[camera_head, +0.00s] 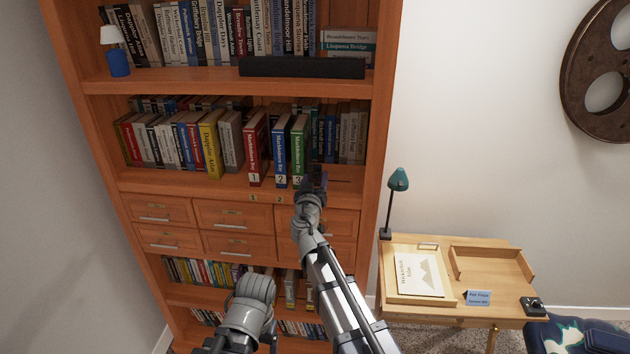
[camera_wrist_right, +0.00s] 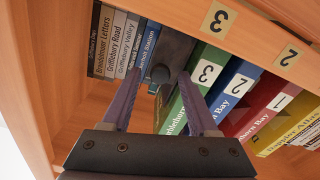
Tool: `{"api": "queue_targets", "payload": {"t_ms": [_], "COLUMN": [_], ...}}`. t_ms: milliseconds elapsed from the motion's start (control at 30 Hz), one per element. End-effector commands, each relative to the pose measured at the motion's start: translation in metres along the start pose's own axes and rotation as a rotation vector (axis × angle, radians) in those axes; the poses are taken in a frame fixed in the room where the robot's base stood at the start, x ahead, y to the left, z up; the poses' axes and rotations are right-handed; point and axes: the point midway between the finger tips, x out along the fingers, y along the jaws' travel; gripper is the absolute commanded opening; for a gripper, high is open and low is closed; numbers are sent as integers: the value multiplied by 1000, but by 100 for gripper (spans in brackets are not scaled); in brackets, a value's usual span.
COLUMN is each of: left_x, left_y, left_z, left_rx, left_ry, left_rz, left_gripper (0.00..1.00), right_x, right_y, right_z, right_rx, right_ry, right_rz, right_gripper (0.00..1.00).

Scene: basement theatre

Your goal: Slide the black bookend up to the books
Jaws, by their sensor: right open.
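The black bookend (camera_wrist_right: 168,48) stands on the middle shelf, seen between my right gripper's fingers in the right wrist view. The green book marked 3 (camera_wrist_right: 200,84) is right beside it; I cannot tell whether they touch. The blue book marked 2 (camera_wrist_right: 232,88) and red book marked 1 (camera_wrist_right: 270,106) follow in the row. In the head view they show as green (camera_head: 299,150), blue (camera_head: 281,155) and red (camera_head: 255,150). My right gripper (camera_head: 318,176) is open at the shelf front and hides most of the bookend there. My left gripper is not seen, only part of that arm.
More books (camera_head: 350,132) stand behind and to the right on this shelf. A yellow atlas (camera_head: 211,147) and other books fill its left. Drawers (camera_head: 236,216) lie below. A desk (camera_head: 420,310) with a teal lamp (camera_head: 398,180) stands at the right.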

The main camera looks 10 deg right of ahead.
Motion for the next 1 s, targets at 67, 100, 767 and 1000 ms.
{"api": "queue_targets", "payload": {"t_ms": [67,100,767,1000], "left_x": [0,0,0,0], "left_y": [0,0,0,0], "left_z": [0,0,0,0], "left_rx": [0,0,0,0], "left_ry": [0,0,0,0], "left_rz": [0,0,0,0], "left_gripper": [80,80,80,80], "right_x": [0,0,-86,-92], "right_y": [0,0,8,25], "right_z": [0,0,2,30], "right_rx": [0,0,-2,-173], "right_ry": [0,0,-1,-132], "right_rz": [-1,-1,-1,69], "right_gripper": [61,61,61,61]}}
